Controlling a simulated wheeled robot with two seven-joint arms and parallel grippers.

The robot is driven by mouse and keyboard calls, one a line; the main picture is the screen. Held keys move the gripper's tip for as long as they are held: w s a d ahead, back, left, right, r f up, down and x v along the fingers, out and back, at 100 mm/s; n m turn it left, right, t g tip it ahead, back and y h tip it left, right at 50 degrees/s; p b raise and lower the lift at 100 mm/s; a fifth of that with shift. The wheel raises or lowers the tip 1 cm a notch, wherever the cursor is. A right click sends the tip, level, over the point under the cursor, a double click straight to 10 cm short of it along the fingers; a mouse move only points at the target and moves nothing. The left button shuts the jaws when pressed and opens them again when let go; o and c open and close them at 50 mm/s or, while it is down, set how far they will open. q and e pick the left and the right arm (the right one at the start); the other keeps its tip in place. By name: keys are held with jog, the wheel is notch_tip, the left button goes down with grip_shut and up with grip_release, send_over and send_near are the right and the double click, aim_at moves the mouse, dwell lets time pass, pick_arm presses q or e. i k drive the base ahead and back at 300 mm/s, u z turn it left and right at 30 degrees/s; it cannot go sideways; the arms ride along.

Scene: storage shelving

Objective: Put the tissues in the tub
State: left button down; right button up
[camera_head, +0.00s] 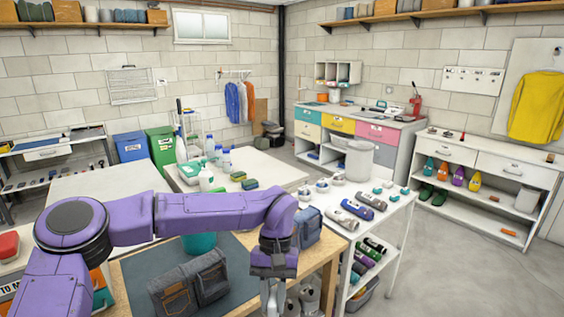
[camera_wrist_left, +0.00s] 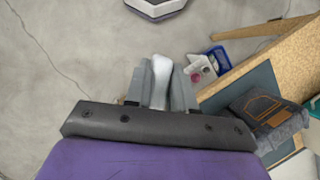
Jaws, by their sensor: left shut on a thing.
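My left gripper (camera_head: 279,298) points down beside the front right edge of the wooden table. In the left wrist view its two fingers (camera_wrist_left: 160,84) are shut on a smooth whitish, elongated thing (camera_wrist_left: 161,72), perhaps the tissues; I cannot tell for sure. A teal round container (camera_head: 199,244), possibly the tub, stands on the table behind my left forearm, which hides part of it. The held thing is apart from that container, to its right. My right gripper is out of view.
Grey and blue denim pouches (camera_head: 190,284) lie on the dark mat (camera_head: 140,268), and another (camera_head: 306,228) sits behind my gripper. A white shelf table (camera_head: 400,215) with several cylinders stands at right. The floor (camera_head: 450,275) on the right is clear.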

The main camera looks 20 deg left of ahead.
aim_at(196, 248)
jog(key=z, duration=0.75)
jog(key=i, duration=1.2)
jog(key=u, duration=2.2)
